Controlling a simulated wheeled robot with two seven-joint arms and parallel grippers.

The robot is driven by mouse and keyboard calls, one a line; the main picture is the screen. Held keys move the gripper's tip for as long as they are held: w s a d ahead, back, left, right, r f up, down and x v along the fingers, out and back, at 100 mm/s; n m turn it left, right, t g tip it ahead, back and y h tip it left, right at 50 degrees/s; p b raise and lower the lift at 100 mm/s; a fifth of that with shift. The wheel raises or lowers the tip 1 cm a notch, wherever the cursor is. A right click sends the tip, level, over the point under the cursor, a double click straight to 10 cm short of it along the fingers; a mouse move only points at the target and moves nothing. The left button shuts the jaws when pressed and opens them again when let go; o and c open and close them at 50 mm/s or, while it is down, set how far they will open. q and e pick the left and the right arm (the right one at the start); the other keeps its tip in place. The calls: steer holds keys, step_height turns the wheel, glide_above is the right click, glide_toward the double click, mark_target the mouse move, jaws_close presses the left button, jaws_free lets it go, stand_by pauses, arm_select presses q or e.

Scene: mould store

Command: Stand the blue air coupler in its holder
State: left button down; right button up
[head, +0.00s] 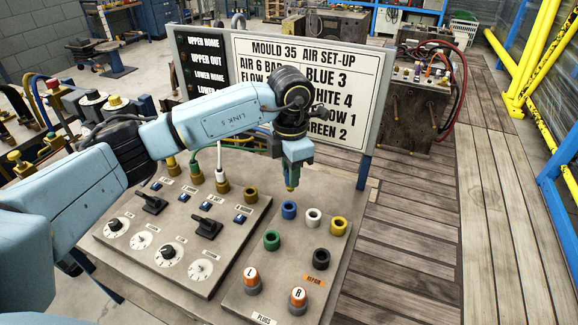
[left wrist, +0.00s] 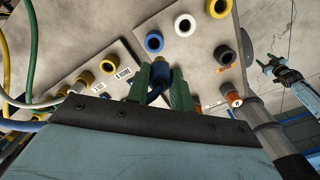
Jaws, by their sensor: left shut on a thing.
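My left gripper (head: 291,177) points straight down over the right-hand part of the panel. It is shut on the blue air coupler, which is mostly hidden between the green fingers; a small brass-coloured tip (head: 291,188) shows below them. In the left wrist view the fingers (left wrist: 161,82) have blue between them. The blue ring-shaped holder (head: 289,210) stands on the panel just below the gripper, and the tip appears above it, apart from it. My right gripper (left wrist: 268,65) shows small at the right of the left wrist view; its fingers are too small to judge.
White (head: 313,217), yellow (head: 338,225), green (head: 272,240) and black (head: 321,257) rings stand close by. Two orange-topped plugs, L (head: 250,278) and R (head: 298,298), stand nearer. A sign board (head: 305,85) rises behind. Hoses and brass sockets (head: 222,187) lie left.

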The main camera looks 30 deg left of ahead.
arm_select(q)
steer(key=n, duration=0.3)
steer(key=shift+w+a+n, duration=0.3)
steer(key=shift+n, duration=0.1)
steer(key=shift+w+a+f+n, duration=0.1)
steer(key=shift+w+f+n, duration=0.05)
steer(key=shift+n, duration=0.85)
steer(key=shift+f+b, duration=1.5)
steer(key=shift+f, duration=0.7)
steer(key=shift+f+b, duration=0.4)
steer(key=shift+f, duration=0.25)
arm_select(e)
steer(key=shift+s+f, duration=0.25)
steer(key=shift+f, duration=0.7)
steer(key=shift+s+f, duration=0.2)
steer(key=shift+f, duration=0.75)
arm_select(q)
steer(key=shift+f+b, duration=0.7)
steer(key=shift+f, duration=0.5)
arm_select(e)
steer(key=shift+w+d+f, duration=0.1)
steer(key=shift+f, duration=0.65)
arm_select(q)
steer(key=c, duration=0.7)
jaws_free()
steer(key=shift+c, duration=0.2)
steer(key=shift+r, duration=0.1)
arm_select(e)
steer(key=shift+r, duration=0.15)
